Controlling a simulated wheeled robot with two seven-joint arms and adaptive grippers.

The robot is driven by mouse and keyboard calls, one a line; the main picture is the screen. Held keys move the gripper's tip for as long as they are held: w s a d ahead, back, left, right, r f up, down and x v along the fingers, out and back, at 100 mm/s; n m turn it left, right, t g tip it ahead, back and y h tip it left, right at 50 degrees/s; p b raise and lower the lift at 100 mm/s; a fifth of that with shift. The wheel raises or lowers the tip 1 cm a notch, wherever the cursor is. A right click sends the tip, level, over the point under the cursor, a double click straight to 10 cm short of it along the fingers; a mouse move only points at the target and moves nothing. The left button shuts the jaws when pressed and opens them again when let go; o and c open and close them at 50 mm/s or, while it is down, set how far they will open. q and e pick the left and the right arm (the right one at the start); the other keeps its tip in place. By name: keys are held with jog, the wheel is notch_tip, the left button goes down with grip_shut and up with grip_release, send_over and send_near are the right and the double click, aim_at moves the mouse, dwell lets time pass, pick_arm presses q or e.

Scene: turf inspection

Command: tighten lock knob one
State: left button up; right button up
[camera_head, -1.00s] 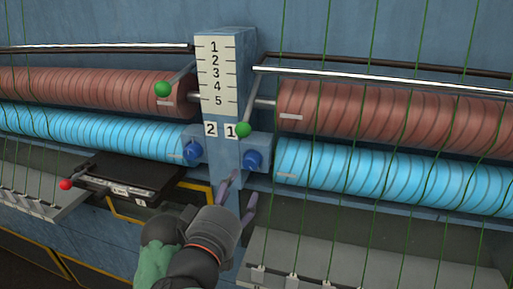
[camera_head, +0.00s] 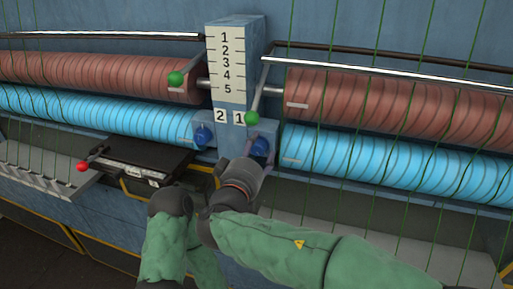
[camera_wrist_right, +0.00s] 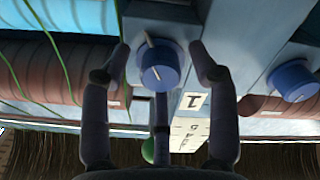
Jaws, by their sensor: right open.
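Lock knob one is the blue round knob (camera_head: 260,146) on the blue post, just below the label 1 (camera_head: 239,118). In the right wrist view the knob (camera_wrist_right: 159,70) has a pale line across its face. My right gripper (camera_head: 258,163) is open in front of the knob and partly covers it in the head view. In the right wrist view the fingertips (camera_wrist_right: 160,47) stand on either side of the knob, with gaps between. A third finger shows below it. I do not see my left gripper's fingers.
A second blue knob (camera_head: 203,135) sits by label 2 (camera_head: 220,116). A green-tipped lever (camera_head: 252,118) hangs close above knob one. Blue rollers (camera_head: 390,172) and red rollers (camera_head: 400,105) flank the post, with thin green strands over the right ones. A dark box (camera_head: 140,160) lies lower left.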

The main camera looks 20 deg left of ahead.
jog(key=shift+s, duration=0.1)
jog(key=shift+c, duration=0.2)
jog(key=c, duration=1.1)
